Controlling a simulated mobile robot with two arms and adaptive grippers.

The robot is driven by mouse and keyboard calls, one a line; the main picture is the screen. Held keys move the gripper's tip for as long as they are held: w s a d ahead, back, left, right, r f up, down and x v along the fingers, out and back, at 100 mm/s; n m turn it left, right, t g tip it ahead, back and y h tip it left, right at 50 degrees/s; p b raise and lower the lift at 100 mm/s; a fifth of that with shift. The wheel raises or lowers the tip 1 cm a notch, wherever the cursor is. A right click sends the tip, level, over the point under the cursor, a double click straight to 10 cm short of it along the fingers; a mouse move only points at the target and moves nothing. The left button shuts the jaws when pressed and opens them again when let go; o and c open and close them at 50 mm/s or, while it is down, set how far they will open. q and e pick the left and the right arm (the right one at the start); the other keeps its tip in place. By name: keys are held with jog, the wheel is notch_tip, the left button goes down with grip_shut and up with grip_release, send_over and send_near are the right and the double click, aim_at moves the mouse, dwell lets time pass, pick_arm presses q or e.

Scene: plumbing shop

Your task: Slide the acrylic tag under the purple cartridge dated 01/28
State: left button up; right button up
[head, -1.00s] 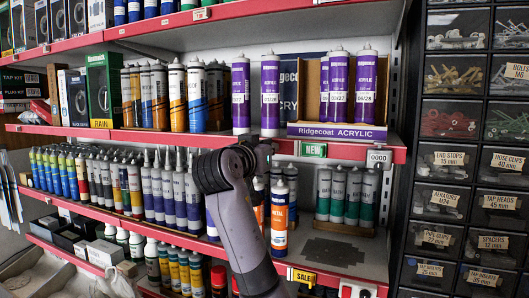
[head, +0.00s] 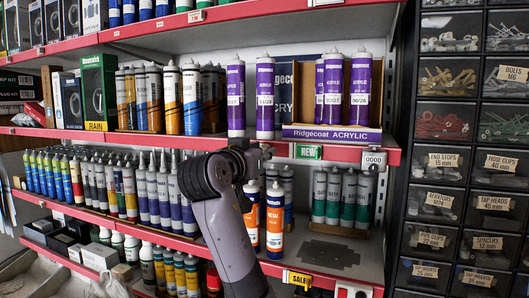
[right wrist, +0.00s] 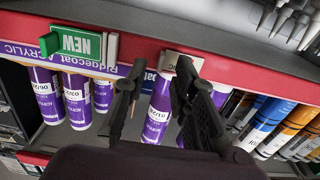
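The purple cartridge dated 01/28 (head: 265,100) stands upright on the upper shelf, right of another purple cartridge (head: 236,105) whose date I cannot read fully. In the right wrist view, which is upside down, a purple cartridge (right wrist: 157,112) shows between my fingers, its date partly blocked. A small pale tag (right wrist: 178,62) ending in "IC" sits on the red shelf edge there; the gripper hides it in the head view. My right gripper (head: 266,152) is at this edge, below the cartridges. In the right wrist view its fingers (right wrist: 157,75) are apart, one overlapping the tag. My left gripper is out of view.
The Ridgecoat acrylic box (head: 332,133) holds more purple cartridges, dated 03/27 and 06/28. A green NEW tag (head: 307,151) and a 0000 tag (head: 374,161) sit on the shelf edge.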

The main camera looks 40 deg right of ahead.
jog(key=v, duration=1)
